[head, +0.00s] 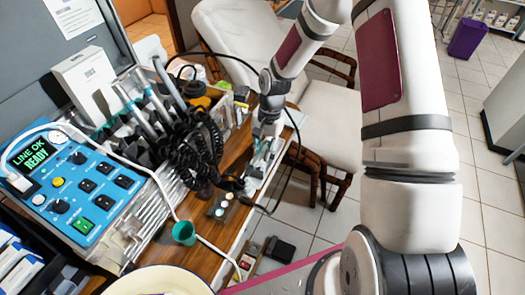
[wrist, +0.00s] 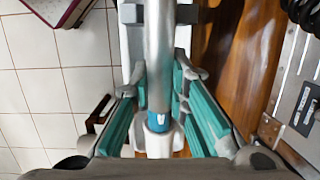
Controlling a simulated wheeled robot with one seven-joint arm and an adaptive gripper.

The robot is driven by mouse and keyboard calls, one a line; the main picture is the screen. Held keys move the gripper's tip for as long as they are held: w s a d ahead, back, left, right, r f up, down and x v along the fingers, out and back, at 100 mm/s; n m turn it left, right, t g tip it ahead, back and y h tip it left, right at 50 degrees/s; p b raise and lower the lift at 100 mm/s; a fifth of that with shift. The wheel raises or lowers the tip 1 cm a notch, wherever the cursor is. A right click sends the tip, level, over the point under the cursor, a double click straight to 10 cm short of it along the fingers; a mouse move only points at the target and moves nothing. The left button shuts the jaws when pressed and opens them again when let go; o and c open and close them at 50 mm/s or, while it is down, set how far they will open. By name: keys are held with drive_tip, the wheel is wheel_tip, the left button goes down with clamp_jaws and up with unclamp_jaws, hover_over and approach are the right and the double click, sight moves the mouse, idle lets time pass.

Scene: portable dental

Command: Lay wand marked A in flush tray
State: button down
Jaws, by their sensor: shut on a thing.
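My gripper (head: 262,152) is over the right edge of the wooden worktop in the head view. In the wrist view, its teal-padded fingers (wrist: 160,78) are closed on either side of a silver wand (wrist: 158,45) with a blue band near its lower end. I cannot read a letter on this wand. A pale grey-white tray-like piece (wrist: 130,42) lies below the wand and fingers. I cannot tell whether the wand touches it. Other silver wands (head: 130,105) stand tilted in a holder at the left, with black coiled hoses in front.
A blue control box (head: 75,185) reading "LINE OK READY" stands at the left. Black hoses (head: 195,140) crowd the worktop beside my gripper. Tiled floor (wrist: 45,80) lies beyond the worktop's edge.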

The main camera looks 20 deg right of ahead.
sight(264, 149)
drive_tip(key=shift+f, duration=0.5)
drive_tip(key=shift+f, duration=0.1)
drive_tip(key=c, duration=1.5)
unclamp_jaws()
drive_tip(key=shift+o, duration=0.2)
drive_tip(key=shift+p+v, duration=1.2)
drive_tip(key=shift+v, duration=2.85)
